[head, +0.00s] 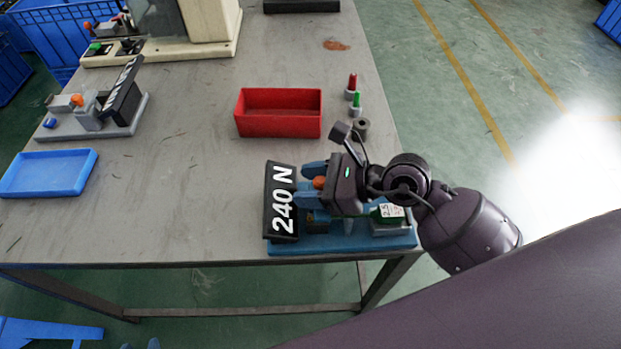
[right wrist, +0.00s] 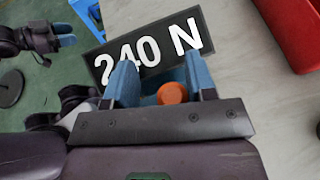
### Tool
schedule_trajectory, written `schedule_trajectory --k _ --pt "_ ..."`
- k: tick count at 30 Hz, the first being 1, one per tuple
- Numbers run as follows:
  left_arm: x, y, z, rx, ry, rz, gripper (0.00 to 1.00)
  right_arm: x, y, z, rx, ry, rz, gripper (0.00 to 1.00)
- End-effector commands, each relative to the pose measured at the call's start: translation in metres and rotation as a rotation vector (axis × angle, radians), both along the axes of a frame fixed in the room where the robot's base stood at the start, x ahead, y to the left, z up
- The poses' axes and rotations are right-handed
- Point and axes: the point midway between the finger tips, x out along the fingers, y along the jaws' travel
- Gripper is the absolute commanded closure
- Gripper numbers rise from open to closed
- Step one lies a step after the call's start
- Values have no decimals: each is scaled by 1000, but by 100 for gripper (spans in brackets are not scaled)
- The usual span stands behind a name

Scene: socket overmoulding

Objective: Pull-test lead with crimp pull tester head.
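The crimp pull tester has a blue base (head: 340,246) and a black display (head: 283,202) reading "240 N", at the table's front right. The display also shows in the right wrist view (right wrist: 150,47). My right gripper (head: 312,180) is open over the tester, its blue fingers either side of an orange knob (right wrist: 172,93). A gap shows between the knob and the left finger in the wrist view. A green part with a white label (head: 389,211) is at the tester's right end. I cannot make out a lead. My left gripper (right wrist: 66,35) is off the table, its blue fingers apart.
A red bin (head: 278,128) stands behind the tester, with red (head: 352,85) and green (head: 357,103) tipped pieces beside it. A blue tray (head: 48,173) and a second, grey-based device (head: 125,130) are at the left. The middle of the table is clear.

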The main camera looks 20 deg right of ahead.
Motion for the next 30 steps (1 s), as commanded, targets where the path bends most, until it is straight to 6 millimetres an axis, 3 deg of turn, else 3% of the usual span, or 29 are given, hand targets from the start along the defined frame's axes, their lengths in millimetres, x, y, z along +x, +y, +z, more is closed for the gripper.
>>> schedule_trajectory --k 11,24,30 --pt "2 -2 2 -6 -5 5 57 -3 -11 2 -8 2 -6 48" --pt "4 -2 9 -7 -16 6 57 -40 -68 33 -6 -2 -3 48" --pt "2 -1 8 -4 -12 4 57 -49 -83 40 -2 -2 -2 48"
